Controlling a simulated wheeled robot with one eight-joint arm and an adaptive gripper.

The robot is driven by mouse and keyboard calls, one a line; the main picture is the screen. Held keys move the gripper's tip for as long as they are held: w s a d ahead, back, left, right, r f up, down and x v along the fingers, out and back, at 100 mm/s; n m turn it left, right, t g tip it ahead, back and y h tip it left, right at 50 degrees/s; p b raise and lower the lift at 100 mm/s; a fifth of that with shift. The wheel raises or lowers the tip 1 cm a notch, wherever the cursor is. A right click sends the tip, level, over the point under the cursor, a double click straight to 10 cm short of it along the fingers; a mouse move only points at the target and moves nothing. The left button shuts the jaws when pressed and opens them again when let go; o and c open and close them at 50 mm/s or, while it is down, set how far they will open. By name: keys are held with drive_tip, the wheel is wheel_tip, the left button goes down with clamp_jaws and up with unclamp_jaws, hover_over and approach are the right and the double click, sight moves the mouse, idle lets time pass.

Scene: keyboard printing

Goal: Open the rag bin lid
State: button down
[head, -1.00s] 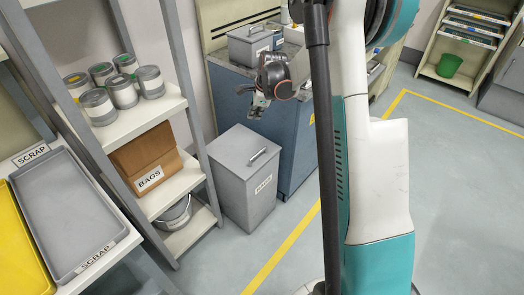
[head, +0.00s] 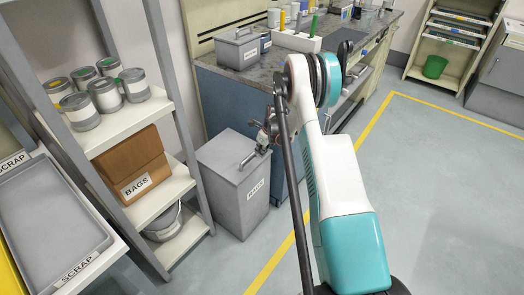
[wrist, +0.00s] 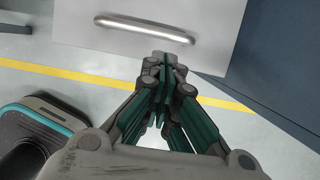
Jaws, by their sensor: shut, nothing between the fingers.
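The rag bin (head: 238,196) is a grey box with a flat closed lid (head: 222,157) and a label on its front that reads like "RAGS". A bar handle (head: 251,158) sits on the lid; in the wrist view the handle (wrist: 145,28) is a pale bar near the top. My gripper (head: 262,150) is at the right side of the lid, close to the handle. In the wrist view my gripper (wrist: 165,62) has its fingers together, empty, just below the handle in the picture. I cannot tell whether the fingertips touch the lid.
A shelf unit (head: 150,118) with paint cans (head: 104,96) and a brown bags box (head: 133,165) stands left of the bin. A blue workbench (head: 225,95) is behind it. A yellow floor line (head: 272,262) runs in front. Open floor (head: 440,200) lies to the right.

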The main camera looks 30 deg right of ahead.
sight(256, 162)
drive_tip(key=b+x, duration=0.1)
drive_tip(key=x, duration=0.4)
drive_tip(key=shift+f+b, duration=0.1)
drive_tip(key=shift+b, duration=0.25)
